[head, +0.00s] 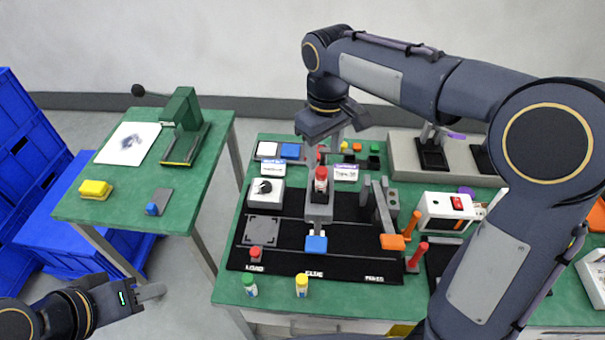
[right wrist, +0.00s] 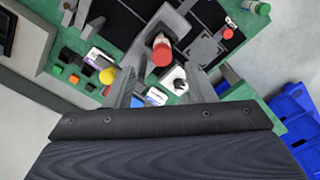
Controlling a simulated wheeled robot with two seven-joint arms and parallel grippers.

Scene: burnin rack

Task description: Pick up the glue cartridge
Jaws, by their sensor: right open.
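A red-capped cartridge (head: 321,182) stands upright in the grey holder (head: 319,212) above the GLUE lane of the black mat; I take it as the glue cartridge. Its red cap (right wrist: 162,55) shows near the upper middle in the right wrist view. My right gripper (head: 340,143) is open and empty, pointing down, above and behind the cartridge in the head view. Its two fingers (right wrist: 163,78) stand apart in the right wrist view, with the cap beyond them, not touched. My left gripper (head: 150,292) hangs low at the left, away from the tables; its opening is unclear.
Green-capped (head: 249,286) and yellow-capped (head: 302,286) bottles stand at the front edge. A grey upright fixture (head: 382,207) stands right of the holder. A white box with a black knob (head: 265,190) is left. The side table (head: 130,195) carries a green press (head: 184,125).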

